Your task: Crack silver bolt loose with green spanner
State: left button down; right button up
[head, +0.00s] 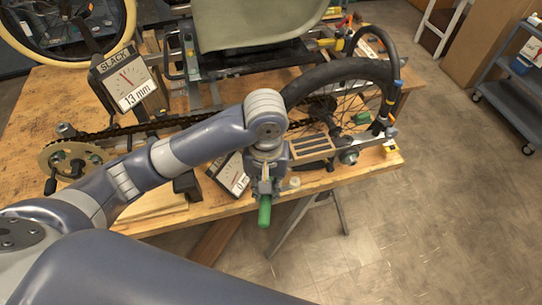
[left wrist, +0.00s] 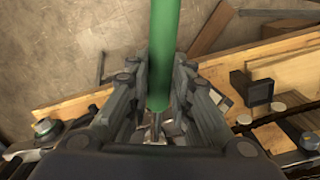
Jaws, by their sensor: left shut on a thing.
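My left gripper (head: 265,188) points down at the front edge of the wooden bench and is shut on the green spanner (head: 264,212). The green handle sticks out toward the front. In the left wrist view the green spanner (left wrist: 163,55) runs down between the two fingers (left wrist: 160,95), with a silvery part below it, partly hidden by the gripper. A silver bolt (head: 349,156) shows at the rear wheel's axle plate, right of the gripper and apart from it. A round silvery head (left wrist: 45,127) shows at lower left in the left wrist view; I cannot tell if it is the same bolt. My right gripper is not in view.
The wheel (head: 345,80) and chain (head: 150,127) lie behind my arm. A slack gauge reading 13 mm (head: 132,82) stands at left, and a second dial (head: 232,176) is beside the gripper. The floor (head: 440,220) in front and right is clear.

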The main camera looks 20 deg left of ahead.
pick_arm(q)
jog(key=shift+r, duration=2.95)
jog(key=shift+s+d+r, duration=0.2)
jog(key=shift+s+r, duration=0.3)
jog(key=shift+s, duration=0.3)
jog(key=shift+s+d+r, duration=0.2)
jog(key=shift+s+r, duration=0.3)
jog(key=shift+s, duration=0.35)
jog(key=shift+s+d+r, duration=0.2)
jog(key=shift+s+r, duration=0.3)
jog(key=shift+s, duration=0.3)
